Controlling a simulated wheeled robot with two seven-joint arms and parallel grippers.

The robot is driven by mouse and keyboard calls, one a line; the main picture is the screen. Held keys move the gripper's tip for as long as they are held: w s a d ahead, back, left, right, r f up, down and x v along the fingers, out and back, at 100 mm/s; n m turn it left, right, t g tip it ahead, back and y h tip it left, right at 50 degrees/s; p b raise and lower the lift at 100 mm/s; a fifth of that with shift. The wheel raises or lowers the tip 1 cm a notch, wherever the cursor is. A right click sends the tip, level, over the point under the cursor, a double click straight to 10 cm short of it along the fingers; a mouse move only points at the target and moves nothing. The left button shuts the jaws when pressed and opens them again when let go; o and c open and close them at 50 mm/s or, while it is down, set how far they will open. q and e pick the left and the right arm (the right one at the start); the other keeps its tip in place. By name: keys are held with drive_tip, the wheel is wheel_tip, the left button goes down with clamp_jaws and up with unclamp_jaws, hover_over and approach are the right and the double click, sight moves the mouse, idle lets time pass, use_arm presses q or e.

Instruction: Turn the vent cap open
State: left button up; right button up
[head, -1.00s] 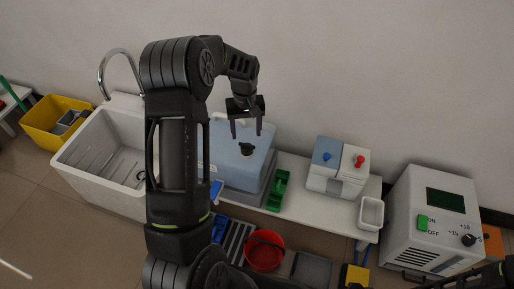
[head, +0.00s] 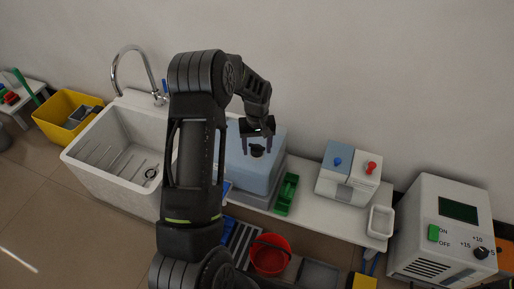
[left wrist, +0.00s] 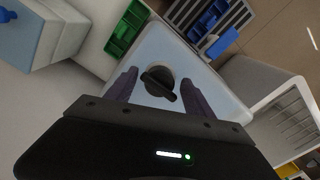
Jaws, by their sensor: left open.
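The vent cap (head: 257,150) is a small black round knob on top of a light blue tank (head: 270,172). In the left wrist view the vent cap (left wrist: 158,82) shows a raised bar across it, lying aslant. My left gripper (head: 257,148) is over the tank top, its fingers pointing down. In the left wrist view my left gripper (left wrist: 160,85) is open, with one finger on each side of the cap and a visible gap to each. I cannot tell the exact height of the fingertips over the cap. My right gripper does not show.
A white sink (head: 110,135) with a tap stands left of the tank. A green tray (head: 287,194) lies right of the tank on the white bench. Further right are a box with blue and red knobs (head: 348,172), a white dish (head: 380,221) and a grey machine (head: 440,230). A red bucket (head: 270,253) stands in front.

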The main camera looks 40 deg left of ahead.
use_arm(q)
drive_tip(key=c, duration=1.1)
drive_tip(key=shift+o, duration=0.2)
drive_tip(key=shift+m, duration=0.3)
drive_tip(key=m, duration=0.4)
drive_tip(key=shift+p, duration=0.35)
drive_tip(key=m, duration=0.4)
drive_tip(key=shift+a+m, duration=0.1)
drive_tip(key=shift+m, duration=0.2)
drive_tip(key=m+p, duration=0.1)
drive_tip(key=m, duration=0.3)
drive_tip(key=shift+a+m, duration=0.1)
drive_tip(key=shift+m, duration=0.2)
drive_tip(key=shift+m+p, duration=0.35)
drive_tip(key=shift+m, duration=1.85)
